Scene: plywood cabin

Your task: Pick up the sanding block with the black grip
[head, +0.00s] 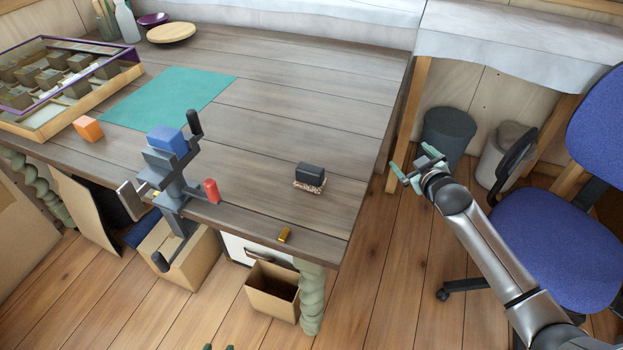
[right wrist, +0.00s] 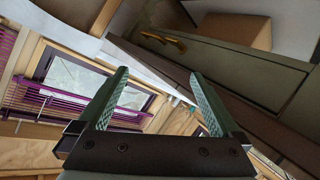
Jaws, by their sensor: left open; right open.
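The sanding block (head: 310,175) lies on the wooden workbench (head: 290,110) near its front right part. Its black grip is on top and a speckled tan base shows below. My right gripper (head: 418,168) is open and empty, off the bench's right side and apart from the block. In the right wrist view its two green-padded fingers (right wrist: 161,82) stand wide apart with nothing between them; the block is not seen there. Only the green fingertips of my left gripper (head: 219,347) show at the bottom edge of the head view, far below the block.
A grey vise with a blue block (head: 167,139) stands at the bench's front edge. An orange cube (head: 88,128), a teal mat (head: 168,98) and a glass-topped case (head: 60,80) lie to the left. A blue chair (head: 560,240) stands right. Bench around the sanding block is clear.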

